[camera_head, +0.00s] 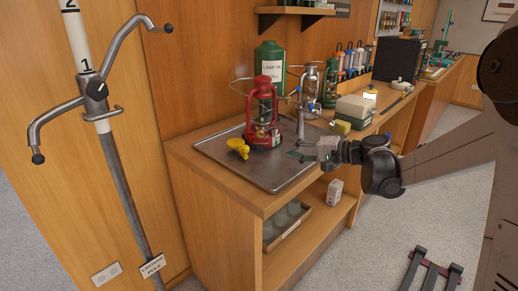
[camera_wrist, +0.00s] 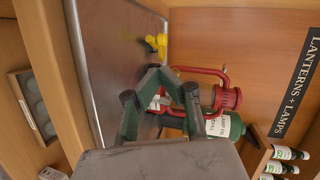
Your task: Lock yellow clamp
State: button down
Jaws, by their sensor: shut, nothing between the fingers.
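I cannot make out a yellow clamp for certain in either view. A small yellow funnel-like piece (camera_head: 238,147) sits on the metal tray (camera_head: 218,155), left of the red lantern (camera_head: 264,112). In the wrist view this yellow piece (camera_wrist: 155,42) is beyond my fingertips, near the top. My gripper (camera_head: 304,150) is over the right part of the tray, right of the red lantern. In the wrist view my gripper (camera_wrist: 158,78) is shut and empty, with the red lantern (camera_wrist: 226,97) behind and to the right of it.
A metal post (camera_head: 124,190) with curved arms and a black knob stands at left. A green lamp-oil can (camera_head: 269,70), a yellow block (camera_head: 341,127) and a pale box (camera_head: 354,111) stand on the bench. A lower shelf holds a wooden tray (camera_head: 284,237). Floor in front is open.

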jog(key=w+f, duration=0.1)
jog(key=w+d+f+y, duration=0.1)
jog(key=w, duration=0.1)
jog(key=w+y, duration=0.1)
jog(key=shift+w+d+f+b, duration=0.3)
jog(key=shift+w+d+f, duration=0.05)
jog(key=shift+f, duration=0.05)
jog(key=b, duration=0.1)
send_over(257, 161)
jog(key=d, duration=0.4)
jog(key=shift+w+d+f, duration=0.2)
jog(key=shift+w+f, duration=0.05)
jog(key=shift+w, duration=0.1)
jog(key=a, duration=0.3)
jog(key=shift+s+a+b, duration=0.1)
jog(key=shift+s+b, duration=0.15)
jog(key=shift+b, duration=0.15)
jog(key=shift+s+a+f, duration=0.1)
jog(key=shift+s+a, duration=0.1)
jog(key=shift+a, duration=0.4)
jog(key=shift+d+m+t, duration=0.1)
jog(key=shift+m+t, duration=0.3)
